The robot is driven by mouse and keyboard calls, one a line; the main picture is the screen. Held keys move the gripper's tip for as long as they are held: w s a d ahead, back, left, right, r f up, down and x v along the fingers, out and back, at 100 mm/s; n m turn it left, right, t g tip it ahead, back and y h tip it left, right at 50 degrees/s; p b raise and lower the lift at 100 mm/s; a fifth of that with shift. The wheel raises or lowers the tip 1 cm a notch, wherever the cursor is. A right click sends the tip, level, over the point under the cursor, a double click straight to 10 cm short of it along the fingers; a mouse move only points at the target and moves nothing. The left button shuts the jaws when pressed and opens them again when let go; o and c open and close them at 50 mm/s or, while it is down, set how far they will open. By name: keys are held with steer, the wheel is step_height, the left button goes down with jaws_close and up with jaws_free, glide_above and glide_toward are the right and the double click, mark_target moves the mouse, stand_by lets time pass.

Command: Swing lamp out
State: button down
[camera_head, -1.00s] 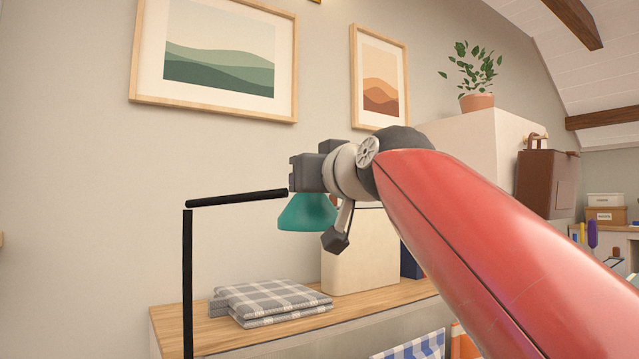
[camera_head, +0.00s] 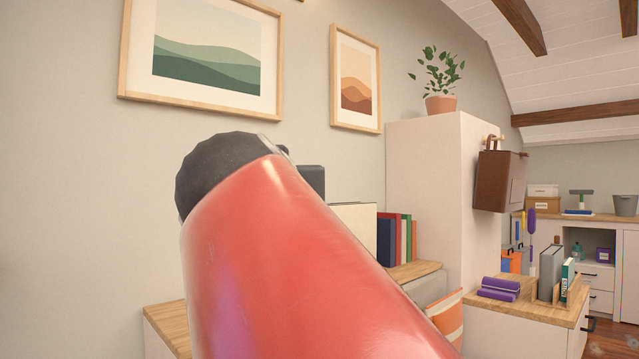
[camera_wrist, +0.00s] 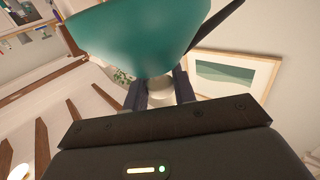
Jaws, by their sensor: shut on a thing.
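The lamp's teal shade (camera_wrist: 145,38) fills the top of the wrist view, with its black arm (camera_wrist: 222,22) running off to the right. My gripper (camera_wrist: 160,90) has its two dark fingers on either side of a pale, round piece (camera_wrist: 160,84) just by the shade, and is shut on it. In the head view my red arm covers the lamp.
A wooden-topped low cabinet (camera_head: 165,318) runs along the wall, with coloured books (camera_head: 398,240) at its far end. A tall white cabinet (camera_head: 430,165) bears a potted plant (camera_head: 440,80). Two framed pictures hang behind. A small desk (camera_head: 535,305) stands at the right.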

steer(key=shift+s+a, duration=0.1)
steer(key=shift+a, duration=0.1)
steer(key=c, duration=1.2)
jaws_free()
steer(key=shift+o, duration=0.2)
steer(key=shift+d, duration=0.1)
